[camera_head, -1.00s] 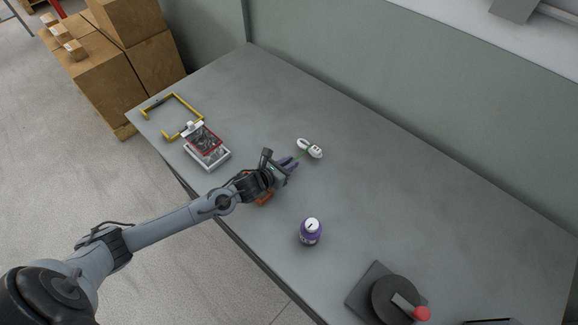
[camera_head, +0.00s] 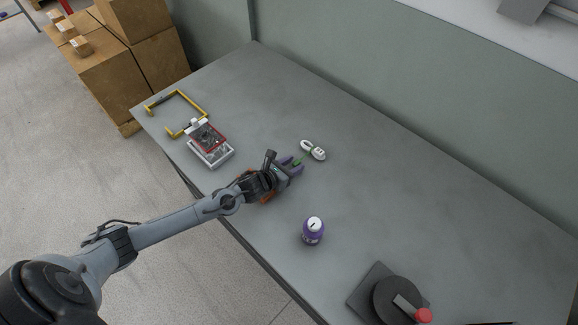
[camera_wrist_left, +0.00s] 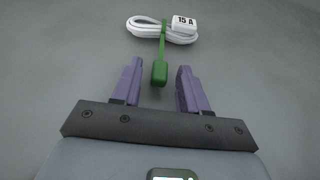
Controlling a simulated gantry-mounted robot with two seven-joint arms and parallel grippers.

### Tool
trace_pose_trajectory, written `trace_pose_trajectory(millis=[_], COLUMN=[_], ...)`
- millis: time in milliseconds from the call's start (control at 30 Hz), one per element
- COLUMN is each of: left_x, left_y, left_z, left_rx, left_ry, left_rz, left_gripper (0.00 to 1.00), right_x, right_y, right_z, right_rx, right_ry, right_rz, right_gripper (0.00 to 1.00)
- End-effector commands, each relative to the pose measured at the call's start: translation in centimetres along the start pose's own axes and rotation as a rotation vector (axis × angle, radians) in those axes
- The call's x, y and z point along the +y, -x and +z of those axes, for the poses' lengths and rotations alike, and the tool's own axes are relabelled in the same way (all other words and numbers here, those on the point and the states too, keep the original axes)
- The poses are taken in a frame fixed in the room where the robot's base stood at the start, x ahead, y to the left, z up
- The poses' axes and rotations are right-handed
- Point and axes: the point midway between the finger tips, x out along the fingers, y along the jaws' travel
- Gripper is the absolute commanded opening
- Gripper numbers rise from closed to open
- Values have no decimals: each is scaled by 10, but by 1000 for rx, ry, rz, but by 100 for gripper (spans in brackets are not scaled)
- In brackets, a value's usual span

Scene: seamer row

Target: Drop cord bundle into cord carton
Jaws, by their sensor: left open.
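The cord bundle (camera_head: 313,150) is a coiled white cord with a white "15 A" block and a green strap, lying on the grey table. It also shows at the top of the left wrist view (camera_wrist_left: 160,30). My left gripper (camera_head: 293,165) is open, with purple fingers pointing at the bundle from its near side. In the left wrist view, the green strap's end (camera_wrist_left: 160,73) lies between the open fingers (camera_wrist_left: 160,68), with a gap on each side. The white coil is beyond the fingertips. I cannot identify the cord carton. My right gripper is not in view.
A purple bottle (camera_head: 313,232) stands nearer the front edge. A white-framed tray (camera_head: 212,158) and a yellow handle-like frame (camera_head: 202,102) are at left. A dark round device with a red knob (camera_head: 424,315) is at bottom right. Cardboard boxes (camera_head: 108,85) stand beyond the left end.

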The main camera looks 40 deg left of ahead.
Motion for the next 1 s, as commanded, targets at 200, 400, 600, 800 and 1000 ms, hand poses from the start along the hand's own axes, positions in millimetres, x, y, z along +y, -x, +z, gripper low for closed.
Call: trace_pose_trajectory(millis=[200, 400, 600, 800, 1000], left_x=[1, 0, 0, 0, 0], left_y=[15, 50, 87, 110, 120], left_z=[2, 2, 1, 2, 2], left_rx=[1, 2, 4, 1, 0], left_ry=[-3, -3, -2, -1, 0], left_rz=[0, -1, -1, 0, 0], left_gripper=[44, 44, 44, 47, 69], right_x=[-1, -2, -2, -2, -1], right_y=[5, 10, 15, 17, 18], right_z=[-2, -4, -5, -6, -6], right_rx=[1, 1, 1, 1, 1], right_ry=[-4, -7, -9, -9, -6], right_rz=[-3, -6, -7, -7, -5], right_gripper=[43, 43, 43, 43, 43])
